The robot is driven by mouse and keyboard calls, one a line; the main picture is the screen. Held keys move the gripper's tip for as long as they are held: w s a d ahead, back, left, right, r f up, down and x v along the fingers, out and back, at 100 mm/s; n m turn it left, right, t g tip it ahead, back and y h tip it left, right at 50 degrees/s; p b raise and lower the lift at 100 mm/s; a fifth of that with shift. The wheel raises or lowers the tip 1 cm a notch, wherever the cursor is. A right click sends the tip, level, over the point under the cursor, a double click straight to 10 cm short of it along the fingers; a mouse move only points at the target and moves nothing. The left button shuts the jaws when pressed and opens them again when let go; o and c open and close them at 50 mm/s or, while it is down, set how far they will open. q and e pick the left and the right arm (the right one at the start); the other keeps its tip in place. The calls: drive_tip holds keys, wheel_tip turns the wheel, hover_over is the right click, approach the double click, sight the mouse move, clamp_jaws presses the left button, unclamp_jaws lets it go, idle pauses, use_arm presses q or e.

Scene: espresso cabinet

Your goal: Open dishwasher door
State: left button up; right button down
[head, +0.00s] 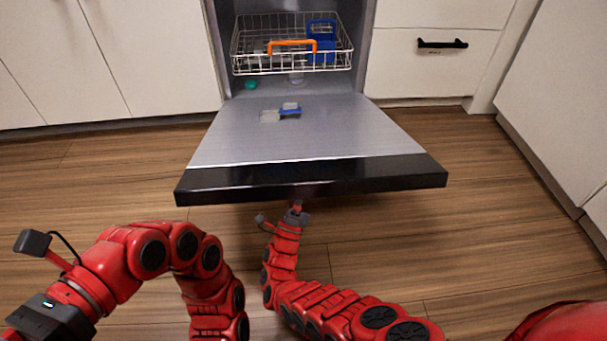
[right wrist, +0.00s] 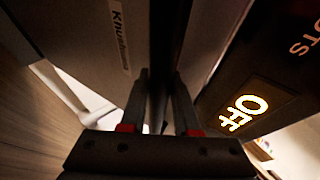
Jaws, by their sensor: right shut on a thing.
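The dishwasher door (head: 310,135) is folded down and looks about level, its grey inner face up and its black front edge (head: 312,180) towards me. My right gripper (head: 297,206) is at the middle of that edge, its fingertips partly hidden under it. In the right wrist view my right gripper (right wrist: 160,100) has one finger on each side of the door's dark edge (right wrist: 164,45) and is shut on it. A lit "OFF" display (right wrist: 243,113) shows to the right. My left gripper's dark body (head: 48,320) is at the lower left, away from the door; its fingers are not visible.
A wire rack (head: 290,62) with an orange handle and a blue basket (head: 321,40) is inside the dishwasher. A small blue and white piece (head: 288,110) lies on the door. White cabinets flank it; a drawer has a black handle (head: 442,44). Wooden floor (head: 520,225) is free at right.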

drive_tip(key=shift+s+d+h, duration=0.15)
drive_tip(key=shift+d+h, duration=0.25)
drive_tip(key=shift+d, duration=0.3)
drive_tip(key=c, duration=0.7)
unclamp_jaws()
drive_tip(key=shift+s+d+r+m, duration=0.1)
drive_tip(key=shift+d+r+m, duration=0.05)
drive_tip(key=shift+m, duration=0.15)
drive_tip(key=shift+o, duration=0.2)
drive_tip(key=shift+a, duration=0.25)
